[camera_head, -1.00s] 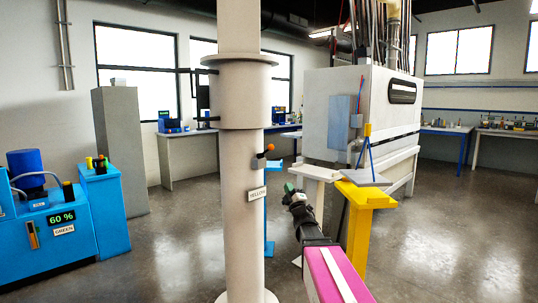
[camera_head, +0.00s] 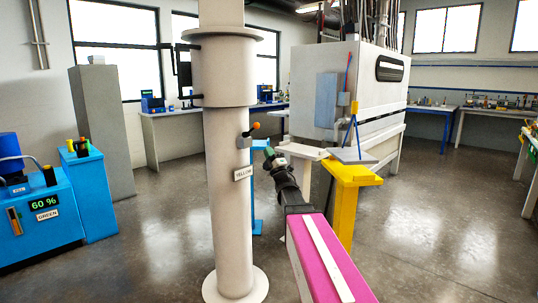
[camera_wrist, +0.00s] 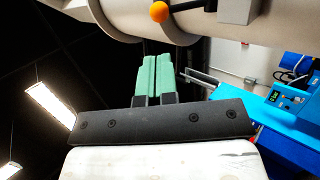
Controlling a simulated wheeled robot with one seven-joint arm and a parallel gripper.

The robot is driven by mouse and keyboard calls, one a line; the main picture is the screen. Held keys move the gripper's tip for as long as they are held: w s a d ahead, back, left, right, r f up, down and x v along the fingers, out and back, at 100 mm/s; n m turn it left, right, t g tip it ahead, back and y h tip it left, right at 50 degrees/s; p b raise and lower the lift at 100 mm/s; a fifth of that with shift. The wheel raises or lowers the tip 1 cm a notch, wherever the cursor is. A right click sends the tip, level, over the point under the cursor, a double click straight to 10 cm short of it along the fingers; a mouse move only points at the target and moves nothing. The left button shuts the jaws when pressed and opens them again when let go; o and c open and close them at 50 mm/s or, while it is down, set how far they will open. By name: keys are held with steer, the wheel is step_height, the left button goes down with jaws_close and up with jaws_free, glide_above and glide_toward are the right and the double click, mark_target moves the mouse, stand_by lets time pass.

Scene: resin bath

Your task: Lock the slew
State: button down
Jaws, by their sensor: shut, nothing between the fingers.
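A lever with an orange ball knob (camera_head: 256,126) sticks out of a grey bracket (camera_head: 244,141) on the pale upright column (camera_head: 228,215). A "YELLOW" label (camera_head: 243,174) is on the column just below it. My gripper (camera_head: 268,153), with green fingers, is just below and right of the knob in the head view. In the wrist view the fingers (camera_wrist: 152,78) are together and empty. There the orange knob (camera_wrist: 159,12) shows beyond their tips, near the top edge, with a gap between. The dark lever rod (camera_wrist: 188,6) runs right to its bracket (camera_wrist: 240,10).
A yellow stand (camera_head: 345,195) with a grey plate stands right of my arm, before a large white tank housing (camera_head: 345,75). A blue machine (camera_head: 40,215) reading 60 % is at left. Open floor (camera_head: 440,230) lies at right.

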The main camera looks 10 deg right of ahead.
mark_target(258, 126)
steer(key=x, duration=1)
steer(key=shift+w+a+r, duration=0.1)
steer(key=shift+w+r, duration=0.05)
steer(key=shift+r, duration=0.05)
steer(key=shift+w+a+r+n+g, duration=0.1)
steer(key=shift+w+r+n+g, duration=0.2)
steer(key=shift+r+g, duration=0.4)
steer(key=shift+w+a+r+n+g, duration=0.15)
steer(key=shift+r+n+g, duration=0.35)
steer(key=shift+g, duration=0.3)
steer(key=shift+w+a+r, duration=0.3)
steer(key=shift+w+r, duration=0.1)
steer(key=shift+r, duration=0.2)
steer(key=shift+w+a+r, duration=0.3)
steer(key=shift+w+r, duration=0.1)
steer(key=shift+r, duration=0.15)
steer(key=shift+w+a+r, duration=0.3)
steer(key=shift+w+r, duration=0.1)
steer(key=shift+r, duration=0.2)
steer(key=shift+a+x, duration=0.25)
steer(key=shift+x, duration=1.15)
steer(key=shift+s, duration=0.15)
